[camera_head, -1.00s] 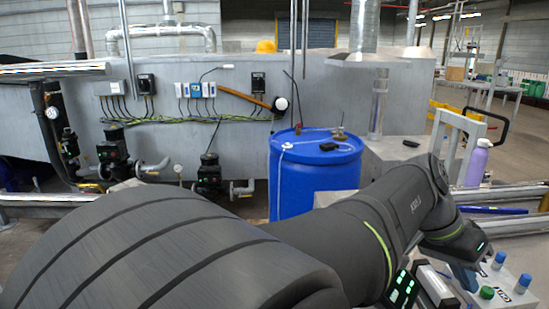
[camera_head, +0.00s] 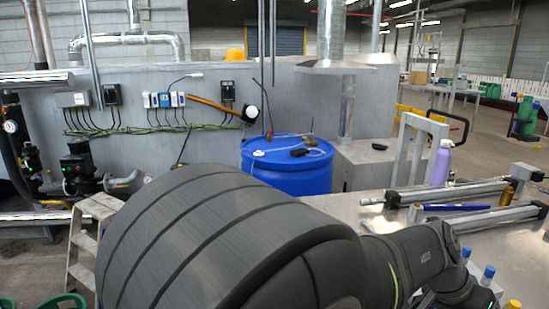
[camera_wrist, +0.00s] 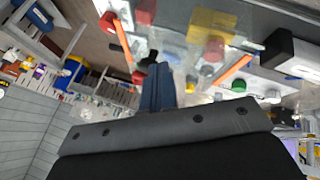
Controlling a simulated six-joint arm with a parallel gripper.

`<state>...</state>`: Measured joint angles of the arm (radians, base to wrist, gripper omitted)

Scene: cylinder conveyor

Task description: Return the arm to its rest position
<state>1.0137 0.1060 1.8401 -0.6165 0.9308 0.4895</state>
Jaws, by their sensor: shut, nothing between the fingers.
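My dark arm fills the lower middle of the head view and reaches to the lower right. My gripper cannot be made out in the head view, where the arm's far end lies at the lower right edge. In the wrist view my gripper (camera_wrist: 157,86) shows as two blue-grey fingers, pressed together with nothing between them. The wrist view is tilted, and beyond the fingers are blurred coloured parts on a pale surface.
Blue-capped cylinders (camera_head: 488,272) stand beside my arm's far end. A metal table (camera_head: 350,212) carries rails, a blue pen-like rod (camera_head: 457,207) and a lilac bottle (camera_head: 441,163). A blue drum (camera_head: 290,178) stands behind my arm; a stepladder (camera_head: 85,245) is at left.

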